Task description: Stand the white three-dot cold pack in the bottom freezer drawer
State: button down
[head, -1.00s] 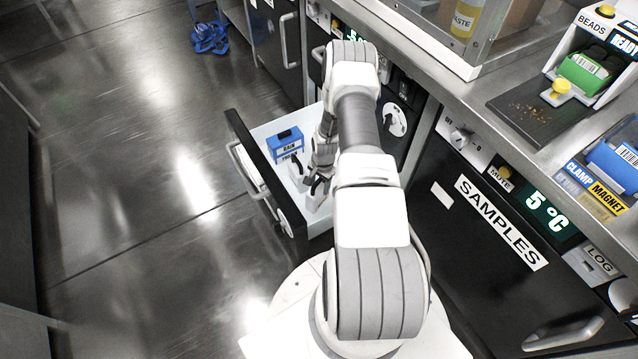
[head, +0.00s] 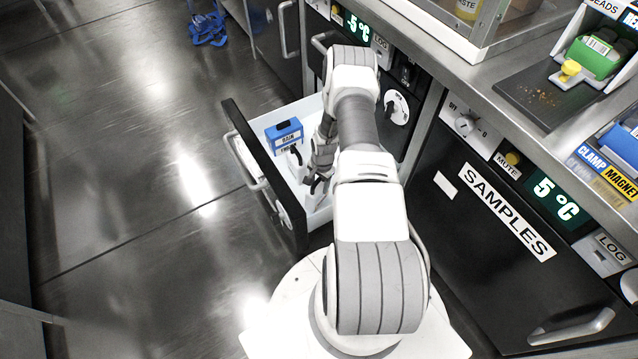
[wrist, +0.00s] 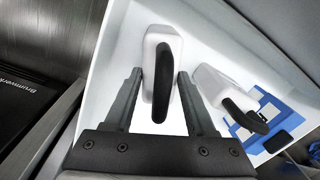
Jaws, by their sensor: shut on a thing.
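The open drawer (head: 262,165) has a black front and a white inside. My gripper (head: 318,184) reaches down into it. In the wrist view my gripper (wrist: 159,80) has its fingers on either side of a white pack with a black handle (wrist: 163,42) and is shut on it. This pack appears upright against the white drawer floor; its dots are not visible, and I cannot tell whether it touches the floor. A second white pack with a black handle (wrist: 208,80) stands to its right, beside a blue box (wrist: 268,112). The blue labelled box also shows in the head view (head: 284,133).
A black SAMPLES door (head: 480,240) is right of the drawer. Above it, a steel counter (head: 470,95) holds a green pack (head: 596,55), a dark mat (head: 550,95) and a blue item (head: 625,145). The floor (head: 130,190) left of the drawer is clear.

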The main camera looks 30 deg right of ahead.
aim_at(322, 188)
jog(key=shift+f, duration=0.4)
jog(key=shift+c, duration=0.7)
grip_release()
jog(key=shift+f, duration=0.1)
notch_tip(322, 188, up, 18)
jog(key=s+p, duration=0.1)
jog(key=p, duration=0.5)
jog(key=shift+s+d+f, duration=0.15)
jog(key=shift+d+f, duration=0.1)
